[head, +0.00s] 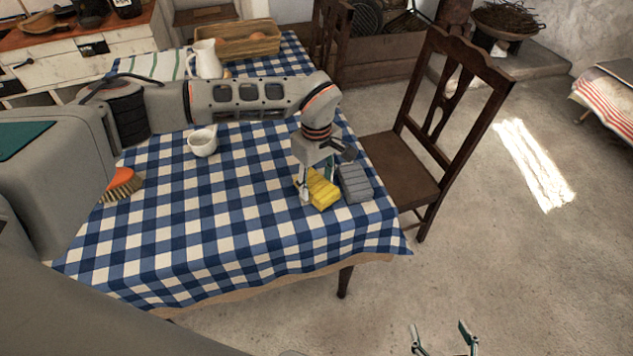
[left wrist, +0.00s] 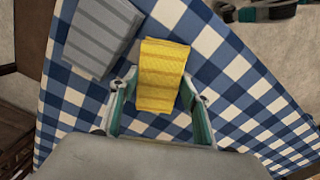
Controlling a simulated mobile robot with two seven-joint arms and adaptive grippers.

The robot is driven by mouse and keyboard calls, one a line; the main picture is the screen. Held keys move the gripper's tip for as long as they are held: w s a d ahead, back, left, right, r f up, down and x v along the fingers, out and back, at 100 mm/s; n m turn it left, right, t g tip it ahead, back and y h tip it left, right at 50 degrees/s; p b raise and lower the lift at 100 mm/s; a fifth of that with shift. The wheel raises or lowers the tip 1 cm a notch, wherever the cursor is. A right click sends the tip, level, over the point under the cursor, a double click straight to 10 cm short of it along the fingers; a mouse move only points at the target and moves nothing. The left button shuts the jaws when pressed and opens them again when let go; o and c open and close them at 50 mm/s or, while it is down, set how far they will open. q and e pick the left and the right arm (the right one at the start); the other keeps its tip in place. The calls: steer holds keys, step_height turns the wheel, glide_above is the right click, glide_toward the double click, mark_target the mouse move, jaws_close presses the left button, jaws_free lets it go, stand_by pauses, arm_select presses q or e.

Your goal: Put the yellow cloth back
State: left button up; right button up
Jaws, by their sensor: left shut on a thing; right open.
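The yellow cloth (head: 322,189) is a folded, ribbed rectangle at the right end of the checked table, beside a folded grey cloth (head: 355,184). My left gripper (head: 316,190) points down at the yellow cloth and is shut on it. In the left wrist view the yellow cloth (left wrist: 162,78) lies between the two fingers (left wrist: 158,110), with the grey cloth (left wrist: 100,32) at upper left. I cannot tell whether the yellow cloth is lifted off the table. My right gripper (head: 443,338) is open and empty over the floor at the bottom edge; its lower part is cut off.
The table's blue-and-white tablecloth (head: 230,235) has free room in front. A white cup (head: 202,142), an orange brush (head: 122,184), a white jug (head: 205,60) and a wooden tray (head: 232,40) are on it. A wooden chair (head: 400,170) stands close at the right edge.

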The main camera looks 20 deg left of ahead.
mark_target(316, 186)
arm_select(q)
steer(key=shift+f, duration=0.1)
steer(key=shift+f, duration=0.1)
steer(key=o, duration=1.1)
step_height(316, 186, up, 12)
steer(key=shift+r, duration=0.2)
steer(key=shift+s+f, duration=0.1)
